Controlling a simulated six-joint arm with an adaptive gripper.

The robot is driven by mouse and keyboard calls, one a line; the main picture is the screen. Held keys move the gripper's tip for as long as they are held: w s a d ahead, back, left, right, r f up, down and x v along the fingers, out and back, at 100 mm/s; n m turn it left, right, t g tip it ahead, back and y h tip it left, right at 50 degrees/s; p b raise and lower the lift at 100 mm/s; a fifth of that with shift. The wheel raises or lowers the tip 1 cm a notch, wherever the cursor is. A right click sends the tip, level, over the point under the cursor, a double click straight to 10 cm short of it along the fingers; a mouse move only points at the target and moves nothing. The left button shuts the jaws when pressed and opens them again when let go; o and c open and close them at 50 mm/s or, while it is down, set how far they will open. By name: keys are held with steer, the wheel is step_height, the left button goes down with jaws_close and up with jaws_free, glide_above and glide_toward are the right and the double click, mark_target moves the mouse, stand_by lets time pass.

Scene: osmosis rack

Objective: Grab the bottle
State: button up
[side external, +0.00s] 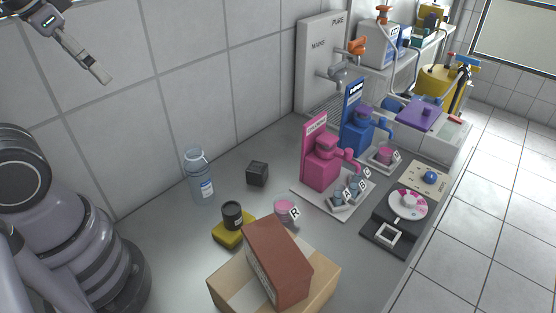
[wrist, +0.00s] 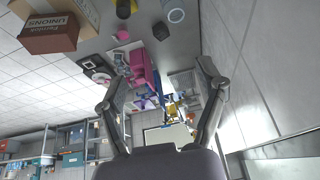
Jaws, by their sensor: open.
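The bottle (side external: 201,180) is clear and bluish with a small blue-and-white label. It stands upright on the grey bench near the tiled wall, left of the dark cube. In the wrist view a pale round shape at the top edge looks like the bottle (wrist: 176,15) seen from above. My gripper (side external: 103,77) is high at the upper left, well above and left of the bottle and apart from it. In the wrist view my gripper (wrist: 163,78) has its two fingers spread wide with nothing between them.
A dark cube (side external: 257,173) is right of the bottle. A black jar (side external: 232,214) sits on a yellow block in front. A red-brown box (side external: 279,262) lies on a cardboard box (side external: 325,277) nearer. Pink (side external: 322,167) and blue (side external: 357,128) dispensers stand further right.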

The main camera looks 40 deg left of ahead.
step_height(320, 180, down, 5)
steer(key=w+a+m+g+y, duration=0.2)
steer(key=m+g+y, duration=0.1)
steer(key=g, duration=0.2)
steer(key=m+t+y, duration=0.5)
steer(key=m+y, duration=0.9)
steer(key=m, duration=0.4)
glide_above(197, 157)
steer(key=d, duration=0.1)
step_height(197, 157, down, 16)
steer(key=f, duration=0.6)
steer(key=shift+s+d+f, duration=0.1)
steer(key=shift+s+f, duration=0.15)
steer(key=shift+f, duration=0.15)
steer(key=shift+x, duration=1.2)
steer(key=shift+w+a+r, duration=0.1)
steer(key=shift+w+a, duration=0.05)
steer(key=shift+a, duration=0.1)
steer(key=shift+c, duration=0.2)
